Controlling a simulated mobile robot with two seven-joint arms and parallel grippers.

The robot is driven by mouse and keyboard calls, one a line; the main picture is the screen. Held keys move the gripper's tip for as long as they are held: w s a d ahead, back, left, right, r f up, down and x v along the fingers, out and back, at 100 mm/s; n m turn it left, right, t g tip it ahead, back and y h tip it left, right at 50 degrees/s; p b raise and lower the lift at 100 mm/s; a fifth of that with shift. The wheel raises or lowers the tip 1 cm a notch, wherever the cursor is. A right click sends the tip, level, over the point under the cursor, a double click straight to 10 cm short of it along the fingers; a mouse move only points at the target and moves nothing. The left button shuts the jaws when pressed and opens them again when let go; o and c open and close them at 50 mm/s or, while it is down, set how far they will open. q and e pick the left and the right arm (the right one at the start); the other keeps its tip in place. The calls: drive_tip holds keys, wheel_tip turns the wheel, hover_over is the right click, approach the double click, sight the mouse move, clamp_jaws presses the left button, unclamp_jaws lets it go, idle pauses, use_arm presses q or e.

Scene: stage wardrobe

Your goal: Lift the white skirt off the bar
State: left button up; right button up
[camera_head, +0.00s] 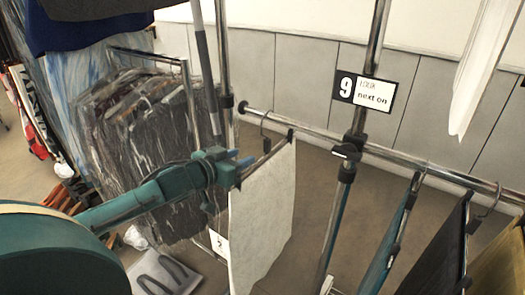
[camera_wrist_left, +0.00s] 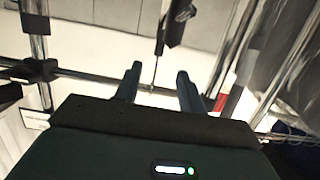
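The white skirt (camera_head: 262,215) hangs from a clip hanger (camera_head: 266,143) at the left end of the chrome bar (camera_head: 310,131) in the head view. My left gripper (camera_head: 240,160) is beside the skirt's top left edge, close to the hanger. In the left wrist view the two fingers of the left gripper (camera_wrist_left: 158,76) stand apart, with a thin hanger part visible beyond and between them. Whether the fingers touch the hanger cannot be told. My right gripper is not in view.
Teal, black and olive garments (camera_head: 495,265) hang farther right on the bar. An upright post carries a sign reading 9 (camera_head: 366,91). A rack of plastic-covered clothes (camera_head: 150,140) stands at the left. White cloth (camera_head: 485,65) hangs at the upper right.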

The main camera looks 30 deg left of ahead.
sight(265, 145)
use_arm(q)
drive_tip(key=b+x, duration=0.1)
drive_tip(key=x, duration=1)
drive_tip(key=shift+w, duration=0.1)
drive_tip(key=shift+x, duration=0.9)
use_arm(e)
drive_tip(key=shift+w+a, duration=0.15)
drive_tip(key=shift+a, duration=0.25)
use_arm(q)
drive_tip(key=shift+r, duration=0.1)
drive_tip(key=shift+c, duration=0.6)
clamp_jaws()
